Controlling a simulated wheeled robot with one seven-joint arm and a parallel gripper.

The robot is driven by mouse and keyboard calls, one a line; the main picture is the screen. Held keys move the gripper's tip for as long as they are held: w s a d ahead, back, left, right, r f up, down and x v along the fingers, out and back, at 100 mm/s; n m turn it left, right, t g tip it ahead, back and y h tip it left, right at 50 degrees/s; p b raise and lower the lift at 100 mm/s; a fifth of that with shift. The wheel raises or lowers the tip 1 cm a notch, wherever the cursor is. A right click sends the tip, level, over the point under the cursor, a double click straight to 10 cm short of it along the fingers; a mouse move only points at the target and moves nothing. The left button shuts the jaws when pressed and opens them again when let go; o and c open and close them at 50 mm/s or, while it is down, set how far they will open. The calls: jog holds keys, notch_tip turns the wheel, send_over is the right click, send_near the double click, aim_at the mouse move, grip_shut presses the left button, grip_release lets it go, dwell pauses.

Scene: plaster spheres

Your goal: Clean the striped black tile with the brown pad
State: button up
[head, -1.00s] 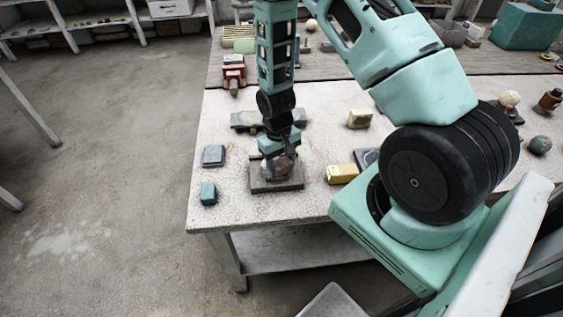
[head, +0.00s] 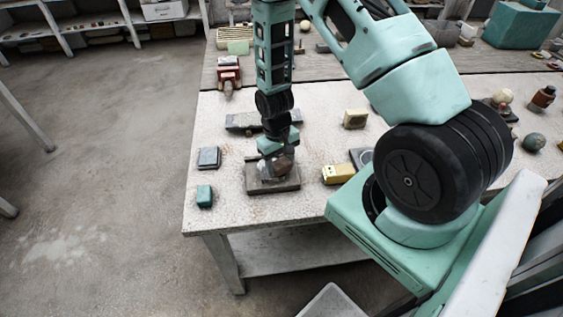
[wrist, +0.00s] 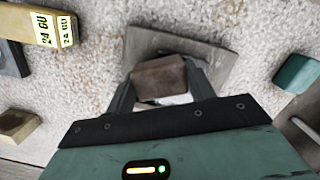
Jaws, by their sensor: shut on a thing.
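My gripper (wrist: 160,88) is shut on the brown pad (wrist: 158,76), a block between its two fingers. In the head view the pad (head: 284,166) shows at the fingertips, low over a flat grey-brown slab (head: 258,187). The slab (wrist: 214,57) also lies behind the pad in the wrist view. I cannot tell whether pad and slab touch. A small pale, dark-edged patch (wrist: 175,100) shows between the fingers. No stripes can be made out on the slab. A dark square tile (head: 208,157) lies to its left.
A teal block (head: 204,196) stands near the front left edge. A yellow block (head: 338,174) is right of the slab, beside another dark piece (head: 360,156). A cream block (head: 355,118) and a long grey board (head: 245,121) lie farther back.

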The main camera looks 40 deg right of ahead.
jog(key=shift+w+a, duration=0.2)
jog(key=shift+a, duration=1.2)
jog(key=shift+s+d+f, duration=0.1)
jog(key=shift+s+d, duration=0.05)
jog(key=shift+d, duration=0.75)
jog(key=shift+s+d, duration=0.1)
jog(key=shift+d, duration=0.8)
jog(key=shift+w+a, duration=0.15)
jog(key=shift+a, duration=0.75)
jog(key=shift+w+a, duration=0.1)
jog(key=shift+a, duration=0.8)
jog(key=shift+r, duration=0.2)
jog(key=shift+s+d+r+p, duration=0.1)
jog(key=shift+d+r+p, duration=0.4)
jog(key=shift+d+r, duration=0.3)
jog(key=shift+d+f, duration=0.1)
jog(key=shift+w+d+f, duration=0.1)
jog(key=shift+w+d, duration=0.3)
jog(key=shift+w, duration=0.25)
jog(key=shift+w+d+f, duration=0.1)
jog(key=shift+w+d, duration=0.3)
jog(key=shift+w, duration=0.25)
